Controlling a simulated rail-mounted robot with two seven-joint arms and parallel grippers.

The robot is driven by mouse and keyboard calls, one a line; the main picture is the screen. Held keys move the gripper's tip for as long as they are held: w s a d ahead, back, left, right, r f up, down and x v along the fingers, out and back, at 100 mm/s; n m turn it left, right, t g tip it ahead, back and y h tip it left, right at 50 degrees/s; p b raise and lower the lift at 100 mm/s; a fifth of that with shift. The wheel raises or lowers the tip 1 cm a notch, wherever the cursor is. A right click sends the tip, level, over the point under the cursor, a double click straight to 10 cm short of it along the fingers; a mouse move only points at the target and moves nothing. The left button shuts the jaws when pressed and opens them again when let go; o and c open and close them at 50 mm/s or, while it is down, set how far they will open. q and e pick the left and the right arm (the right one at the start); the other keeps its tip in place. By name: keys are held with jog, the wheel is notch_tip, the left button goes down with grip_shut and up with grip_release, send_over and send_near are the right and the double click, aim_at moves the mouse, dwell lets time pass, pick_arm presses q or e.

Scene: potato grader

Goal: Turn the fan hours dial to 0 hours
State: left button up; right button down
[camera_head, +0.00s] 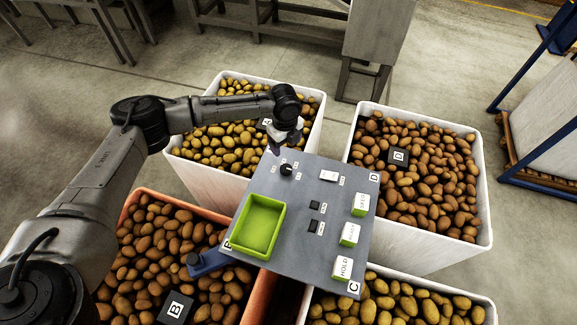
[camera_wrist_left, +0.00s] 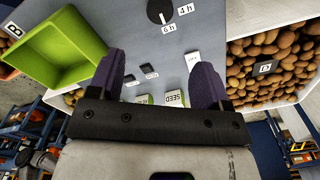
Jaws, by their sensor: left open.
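The fan hours dial (camera_head: 286,169) is a round black knob near the far left corner of the grey control panel (camera_head: 285,258). In the left wrist view the dial (camera_wrist_left: 159,12) is at the top edge, partly cut off, with "4 h" and "6 h" labels beside it. A pale mark on the knob lies on the side near "6 h"; its exact setting is hard to read. My left gripper (camera_head: 275,150) is just beyond the dial, apart from it. In the wrist view its purple fingers are spread with nothing between them. My right gripper is not in view.
A green tray (camera_head: 235,248) sits on the panel's left. A blue bar (camera_head: 209,261) juts from the left edge. Potato-filled crates (camera_head: 487,190) surround the panel.

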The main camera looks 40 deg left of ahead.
aim_at(286, 168)
pick_arm(q)
notch_tip(286, 168, down, 14)
jog(key=shift+r+b, duration=0.15)
jog(key=shift+b, duration=0.15)
dwell(0.3)
jog(key=c, duration=0.9)
